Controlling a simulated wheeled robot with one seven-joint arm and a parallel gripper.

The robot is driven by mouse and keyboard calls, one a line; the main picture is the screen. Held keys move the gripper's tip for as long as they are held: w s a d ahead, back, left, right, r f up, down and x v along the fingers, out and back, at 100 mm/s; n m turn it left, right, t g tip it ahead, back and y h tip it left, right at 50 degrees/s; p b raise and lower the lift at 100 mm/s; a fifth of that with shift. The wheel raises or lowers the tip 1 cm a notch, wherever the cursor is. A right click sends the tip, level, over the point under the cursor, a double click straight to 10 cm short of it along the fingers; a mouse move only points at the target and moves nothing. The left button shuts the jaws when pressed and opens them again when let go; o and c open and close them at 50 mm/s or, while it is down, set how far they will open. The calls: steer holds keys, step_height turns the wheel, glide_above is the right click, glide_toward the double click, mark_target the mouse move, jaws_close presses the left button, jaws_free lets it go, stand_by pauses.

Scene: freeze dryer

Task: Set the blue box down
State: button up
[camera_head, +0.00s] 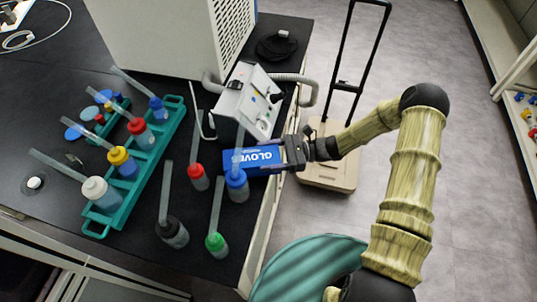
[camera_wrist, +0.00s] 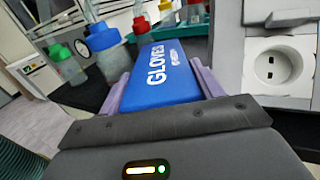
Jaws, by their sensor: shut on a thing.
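The blue box (camera_head: 252,160) is marked "GLOVES". In the head view it lies at the right edge of the black bench (camera_head: 240,262), behind the blue-capped bottle, which hides part of it. My gripper (camera_head: 292,153) reaches in from the right and is shut on the box's near end. In the wrist view the blue box (camera_wrist: 161,75) points away from me between the two purple fingers (camera_wrist: 165,85). I cannot tell whether the box's underside touches the bench.
A blue-capped bottle (camera_head: 237,186) stands close against the box, with a red-capped bottle (camera_head: 197,178) left of it. Black-capped (camera_head: 171,232) and green-capped (camera_head: 216,244) bottles stand nearer. A white device (camera_head: 247,100) is behind the box. A teal rack (camera_head: 160,150) holds several bottles at left.

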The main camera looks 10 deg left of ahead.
steer(key=o, duration=0.8)
steer(key=shift+c, duration=0.2)
steer(key=shift+d, duration=0.1)
steer(key=b+v, duration=0.2)
steer(key=v, duration=1)
steer(key=s+d+r+n+t+h, duration=0.8)
steer(key=s+d+r+n+h, duration=0.4)
steer(key=h, duration=0.5)
steer(key=shift+s+d+r+n, duration=0.15)
steer(key=shift+d+r+n, duration=0.1)
steer(key=shift+r+n, duration=0.75)
